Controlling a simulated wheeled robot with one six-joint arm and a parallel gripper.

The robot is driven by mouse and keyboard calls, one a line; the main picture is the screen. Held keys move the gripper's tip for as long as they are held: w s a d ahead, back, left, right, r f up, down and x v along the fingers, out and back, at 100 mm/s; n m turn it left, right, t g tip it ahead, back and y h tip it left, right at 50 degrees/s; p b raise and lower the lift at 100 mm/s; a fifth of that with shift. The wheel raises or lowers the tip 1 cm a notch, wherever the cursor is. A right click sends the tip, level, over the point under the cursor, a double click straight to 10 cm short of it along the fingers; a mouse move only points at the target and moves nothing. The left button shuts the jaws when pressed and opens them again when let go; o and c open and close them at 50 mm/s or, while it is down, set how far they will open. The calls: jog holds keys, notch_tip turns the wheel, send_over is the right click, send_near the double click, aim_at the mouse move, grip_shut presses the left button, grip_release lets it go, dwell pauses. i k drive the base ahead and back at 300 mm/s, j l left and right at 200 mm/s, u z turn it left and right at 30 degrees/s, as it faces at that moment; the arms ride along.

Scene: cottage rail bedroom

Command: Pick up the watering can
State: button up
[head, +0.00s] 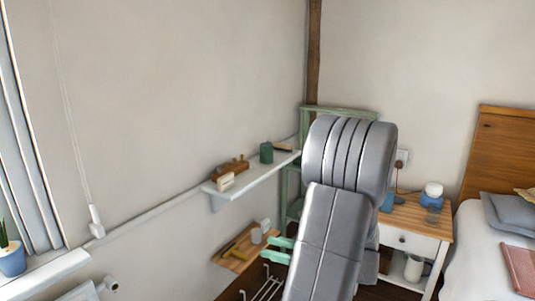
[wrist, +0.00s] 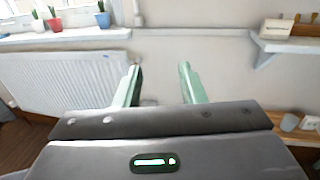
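My gripper (head: 270,248) shows in the head view by its pale green fingers, left of my arm and in front of the wall. In the wrist view my gripper (wrist: 160,68) is open, with its two fingers wide apart and only bare wall between them. I cannot make out a watering can for certain in either view. A small dark green container (head: 266,153) stands on the white wall shelf, above and apart from the gripper; I cannot tell whether it has a spout. My arm hides part of the room behind it.
The white shelf (head: 250,180) also holds a wooden block (head: 231,167). A lower wooden shelf (head: 235,262) carries small items near the gripper. A nightstand (head: 425,222) and bed (head: 505,235) stand right. A radiator (wrist: 60,82) and sill with potted plants (wrist: 53,22) are left.

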aim_at(266, 149)
jog(key=i+l, duration=0.15)
jog(key=i, duration=0.45)
jog(key=i+l, duration=0.1)
jog(key=i, duration=0.5)
jog(key=i+l, duration=0.15)
jog(key=i, duration=0.45)
jog(key=i+l, duration=0.1)
jog(key=i, duration=0.5)
jog(key=u, duration=0.05)
